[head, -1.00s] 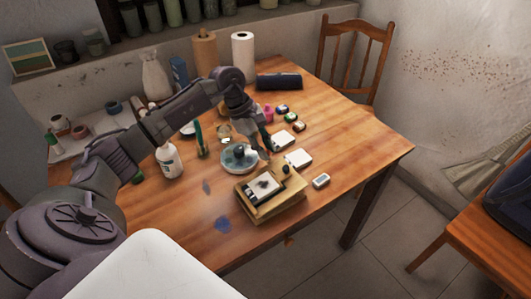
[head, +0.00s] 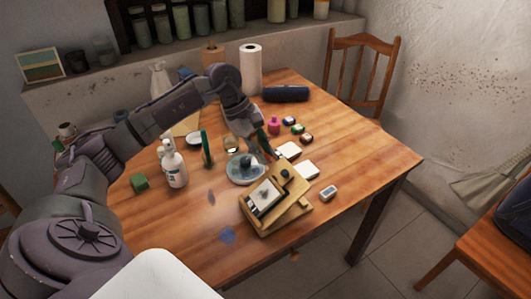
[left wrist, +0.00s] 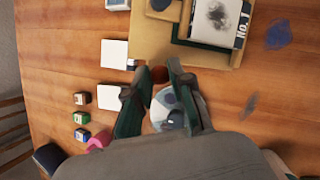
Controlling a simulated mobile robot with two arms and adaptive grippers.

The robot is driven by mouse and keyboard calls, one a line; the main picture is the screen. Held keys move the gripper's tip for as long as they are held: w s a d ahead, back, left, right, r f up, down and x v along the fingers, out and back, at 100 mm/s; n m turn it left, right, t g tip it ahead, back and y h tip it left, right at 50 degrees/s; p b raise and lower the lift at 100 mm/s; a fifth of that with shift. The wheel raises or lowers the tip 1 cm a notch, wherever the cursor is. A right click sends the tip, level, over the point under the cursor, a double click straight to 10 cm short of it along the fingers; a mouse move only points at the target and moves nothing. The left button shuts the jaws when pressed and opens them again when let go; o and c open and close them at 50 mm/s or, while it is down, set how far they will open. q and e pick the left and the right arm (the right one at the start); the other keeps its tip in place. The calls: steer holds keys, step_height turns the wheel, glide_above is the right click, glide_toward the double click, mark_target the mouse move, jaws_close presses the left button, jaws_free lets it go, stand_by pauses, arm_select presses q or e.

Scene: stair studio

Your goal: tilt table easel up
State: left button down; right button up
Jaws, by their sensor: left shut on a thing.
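The wooden table easel (head: 292,190) stands near the front of the table. Its board is raised at a shallow slant above its base, with the far edge higher. A picture marked with a dark blot (head: 264,197) rests on the board and also shows in the left wrist view (left wrist: 215,18). My left gripper (head: 271,156) is at the board's far edge. In the left wrist view my gripper (left wrist: 158,74) is shut on a small brown part at the edge of the easel (left wrist: 150,48). The fingers partly hide that contact. My right gripper is not in view.
A round palette dish (head: 240,172) sits just behind the easel. White blocks (head: 306,171), small paint jars (head: 290,122) and an eraser-like block (head: 328,192) lie to the right. White bottles (head: 174,168) stand left.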

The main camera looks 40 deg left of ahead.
arm_select(q)
steer(key=shift+s+a+f, duration=0.1)
steer(key=shift+s+f, duration=0.25)
steer(key=shift+f, duration=0.1)
steer(key=c, duration=1.3)
jaws_free()
steer(key=shift+c, duration=0.2)
steer(key=o, duration=0.3)
steer(key=shift+s+a+r, duration=0.15)
steer(key=shift+s, duration=0.1)
steer(key=shift+w, duration=0.1)
steer(key=shift+r, duration=0.1)
steer(key=shift+r, duration=0.1)
steer(key=v, duration=1.1)
steer(key=shift+w+a+r, duration=0.15)
steer(key=shift+r, duration=0.25)
